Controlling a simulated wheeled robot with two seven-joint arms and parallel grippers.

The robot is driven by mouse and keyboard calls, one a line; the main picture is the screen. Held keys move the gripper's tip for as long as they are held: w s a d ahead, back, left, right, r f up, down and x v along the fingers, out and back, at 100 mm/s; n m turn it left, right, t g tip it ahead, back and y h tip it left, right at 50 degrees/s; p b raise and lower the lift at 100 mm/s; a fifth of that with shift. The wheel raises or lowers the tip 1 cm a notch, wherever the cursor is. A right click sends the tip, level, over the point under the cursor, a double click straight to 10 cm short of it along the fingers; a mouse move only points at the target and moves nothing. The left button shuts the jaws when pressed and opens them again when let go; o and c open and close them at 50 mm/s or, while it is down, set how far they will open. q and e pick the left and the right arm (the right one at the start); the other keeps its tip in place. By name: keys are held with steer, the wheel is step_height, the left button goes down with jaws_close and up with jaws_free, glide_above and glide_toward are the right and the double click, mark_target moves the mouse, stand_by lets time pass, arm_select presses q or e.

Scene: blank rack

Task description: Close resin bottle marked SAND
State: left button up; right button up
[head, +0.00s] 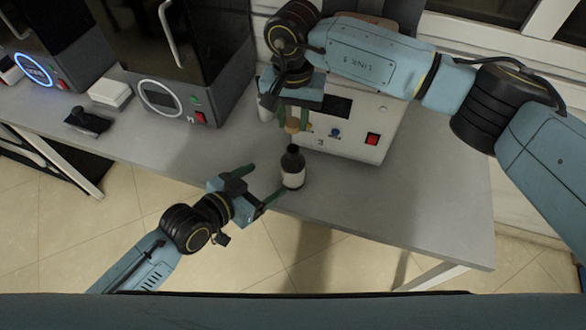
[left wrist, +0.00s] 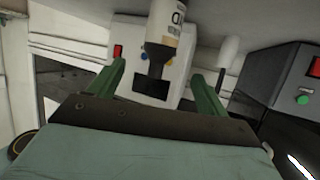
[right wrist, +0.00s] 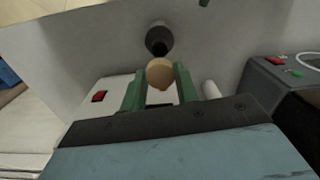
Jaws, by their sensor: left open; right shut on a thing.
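The dark resin bottle (head: 292,172) stands upright near the table's front edge, its white label facing front. In the left wrist view the bottle (left wrist: 166,25) appears upside down, with only the end of the label's lettering readable. My left gripper (head: 258,187) is open and empty in front and left of the bottle, its fingers pointing towards it. My right gripper (head: 291,116) is shut on a tan, rounded stopper (head: 292,126), above and behind the bottle neck. In the right wrist view the stopper (right wrist: 160,73) is between the fingers, apart from the bottle's dark mouth (right wrist: 159,37).
A white instrument (head: 362,130) with a red switch stands right behind the bottle. A white cylinder (left wrist: 229,50) stands near it. Dark machines (head: 185,98) stand at the back left. The table (head: 430,190) is clear to the right.

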mark_target(286, 167)
arm_select(q)
steer(key=x, duration=1.2)
steer(key=shift+w+a, duration=0.1)
steer(key=c, duration=1.5)
steer(key=shift+o, duration=0.2)
arm_select(e)
steer(key=shift+f, duration=2.55)
steer(key=shift+s, duration=0.1)
steer(key=shift+f, duration=0.9)
steer(key=shift+f, duration=0.5)
